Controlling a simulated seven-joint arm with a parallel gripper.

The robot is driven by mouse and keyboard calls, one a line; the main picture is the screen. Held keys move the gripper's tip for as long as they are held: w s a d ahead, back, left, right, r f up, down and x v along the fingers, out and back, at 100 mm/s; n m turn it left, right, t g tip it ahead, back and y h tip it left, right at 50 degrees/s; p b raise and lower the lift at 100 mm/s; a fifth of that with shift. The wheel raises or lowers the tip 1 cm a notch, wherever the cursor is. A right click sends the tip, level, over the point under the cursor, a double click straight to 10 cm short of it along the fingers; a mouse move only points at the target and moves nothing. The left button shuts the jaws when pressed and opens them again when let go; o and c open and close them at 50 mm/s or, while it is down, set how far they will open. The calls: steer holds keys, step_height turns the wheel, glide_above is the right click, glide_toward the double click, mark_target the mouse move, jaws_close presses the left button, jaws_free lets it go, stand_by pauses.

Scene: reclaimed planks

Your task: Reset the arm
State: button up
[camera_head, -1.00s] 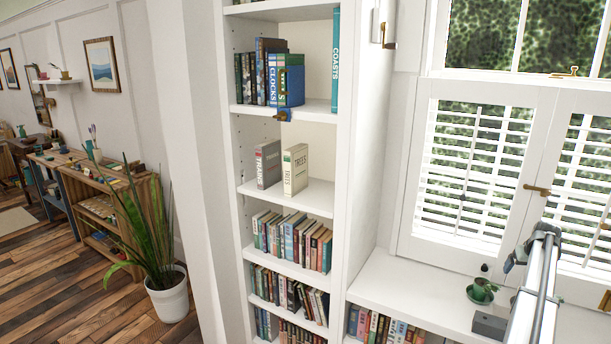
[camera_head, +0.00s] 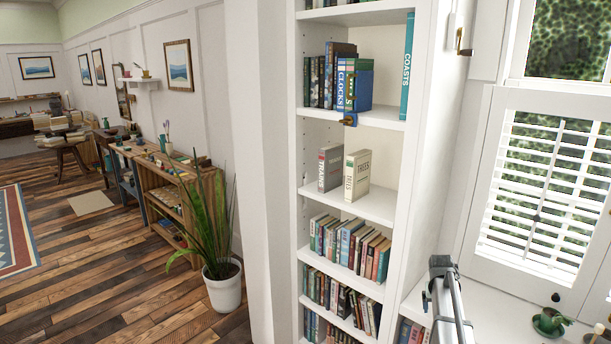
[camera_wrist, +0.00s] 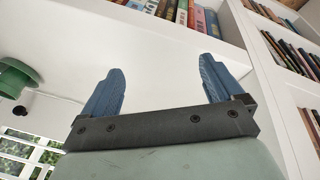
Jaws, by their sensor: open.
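My gripper (camera_wrist: 160,88) shows in the wrist view with its two blue fingers spread wide apart. Nothing is between the fingers. Beyond them are the white surfaces of the bookcase and a row of books (camera_wrist: 180,12). In the head view my arm shows at the lower right, in front of the window bench; the gripper's fingers cannot be made out there.
A tall white bookcase (camera_head: 427,150) holds several rows of books. A shuttered window (camera_head: 545,190) and a bench with a green dish (camera_head: 550,322) are at right. A potted plant (camera_head: 222,285) stands on the plank floor at left, where open floor (camera_head: 110,270) shows.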

steer(key=s+a+f+n+g, duration=0.1)
steer(key=s+a+f, duration=0.4)
steer(key=a+f, duration=0.25)
steer(key=s+a+f+g, duration=0.1)
steer(key=s+a+f, duration=0.4)
steer(key=a+f, duration=0.3)
steer(key=s+a+f+g, duration=0.1)
steer(key=s+a+f, duration=0.3)
steer(key=s, duration=0.4)
steer(key=s+a+f+n+g+y, duration=0.1)
steer(key=s+a+f, duration=0.3)
steer(key=s+f, duration=0.2)
steer(key=s+a+f+n+g+y, duration=0.1)
steer(key=s+a+f, duration=0.3)
steer(key=s, duration=0.5)
steer(key=shift+s+f+g, duration=0.4)
steer(key=shift+f+g, duration=0.1)
steer(key=shift+f, duration=0.25)
steer(key=s+a+f+g, duration=0.1)
steer(key=s, duration=0.5)
steer(key=s+a+f+g, duration=0.1)
steer(key=s+a, duration=0.1)
steer(key=s, duration=0.4)
steer(key=s+a+f+y, duration=0.1)
steer(key=s, duration=0.5)
steer(key=shift+a+f+n+g, duration=0.25)
steer(key=shift+a+n+g, duration=0.05)
steer(key=shift+g, duration=0.1)
steer(key=shift+c, duration=0.2)
